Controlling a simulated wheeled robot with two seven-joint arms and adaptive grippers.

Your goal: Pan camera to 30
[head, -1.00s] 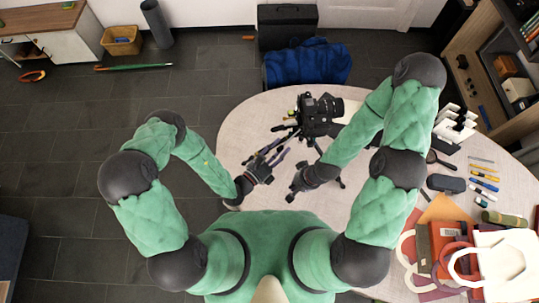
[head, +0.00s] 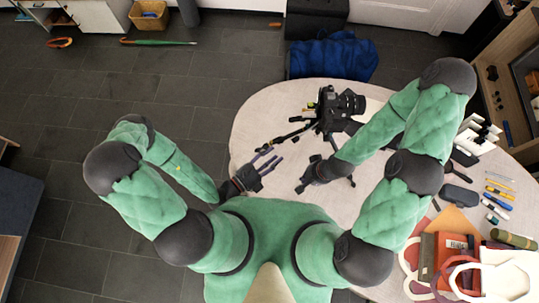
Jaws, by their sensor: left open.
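A black camera (head: 345,102) sits on a black tripod (head: 325,125) on the round table, its lens toward the right. A thin dark pan handle (head: 288,138) runs from the tripod head down to the left. My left gripper (head: 268,159) is open, its fingers spread just below the handle's far end; they look apart from it. My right gripper (head: 305,186) is low beside the tripod, left of its lower legs. Its fingers are small and dark, and I cannot tell whether they hold a leg. My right forearm hides part of the tripod's right side.
The pale round table (head: 255,115) is clear to the left of the tripod. Pens (head: 498,195), a dark case (head: 459,196), a magnifier, a red book (head: 452,250) and a white bag (head: 508,272) crowd its right side. A blue bag (head: 333,58) lies on the floor behind.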

